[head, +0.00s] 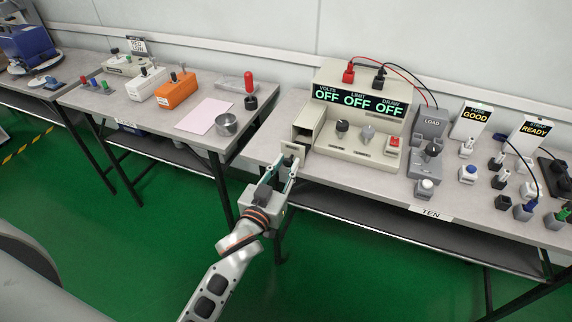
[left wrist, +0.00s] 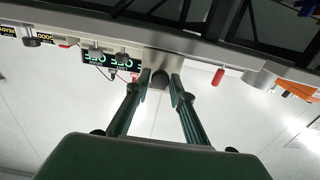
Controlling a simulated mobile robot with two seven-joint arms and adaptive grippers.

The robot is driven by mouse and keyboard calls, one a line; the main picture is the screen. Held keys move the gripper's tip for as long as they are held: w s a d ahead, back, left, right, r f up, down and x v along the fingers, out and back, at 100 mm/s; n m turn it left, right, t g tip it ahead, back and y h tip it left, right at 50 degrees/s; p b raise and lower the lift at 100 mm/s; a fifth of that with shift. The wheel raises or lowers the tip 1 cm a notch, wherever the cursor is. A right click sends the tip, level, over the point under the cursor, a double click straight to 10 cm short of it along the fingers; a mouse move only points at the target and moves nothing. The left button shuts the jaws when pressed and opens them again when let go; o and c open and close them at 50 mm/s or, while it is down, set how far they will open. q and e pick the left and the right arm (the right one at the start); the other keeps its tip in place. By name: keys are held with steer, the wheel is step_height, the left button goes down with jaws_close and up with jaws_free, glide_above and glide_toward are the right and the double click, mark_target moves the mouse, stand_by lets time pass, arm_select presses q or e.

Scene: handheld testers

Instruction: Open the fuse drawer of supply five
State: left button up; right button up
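The beige power supply (head: 372,140) stands on the bench tagged TEN; its three displays read OFF. No number five is legible on it. At its left end is a box-like fuse drawer housing (head: 310,117), with a pale drawer front (head: 294,149) low before it. A dark gap shows behind that front; how far out the drawer stands is unclear. My left gripper (head: 284,171) is at this front. In the left wrist view, its fingers (left wrist: 160,84) stand apart on either side of a dark knob (left wrist: 159,77), apparently without pressing it. My right gripper is out of view.
A grey LOAD box (head: 431,122) stands right of the supply, with red and black leads above. Beyond are GOOD (head: 472,118) and READY (head: 533,131) signs and several small plugs.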

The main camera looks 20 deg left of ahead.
arm_select(q)
steer(key=shift+o, duration=0.5)
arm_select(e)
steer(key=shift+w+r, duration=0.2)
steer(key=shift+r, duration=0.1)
arm_select(q)
steer(key=shift+s, duration=0.1)
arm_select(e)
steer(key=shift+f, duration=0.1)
arm_select(q)
steer(key=shift+s, duration=0.35)
steer(key=s, duration=1.1)
steer(key=shift+a, duration=0.2)
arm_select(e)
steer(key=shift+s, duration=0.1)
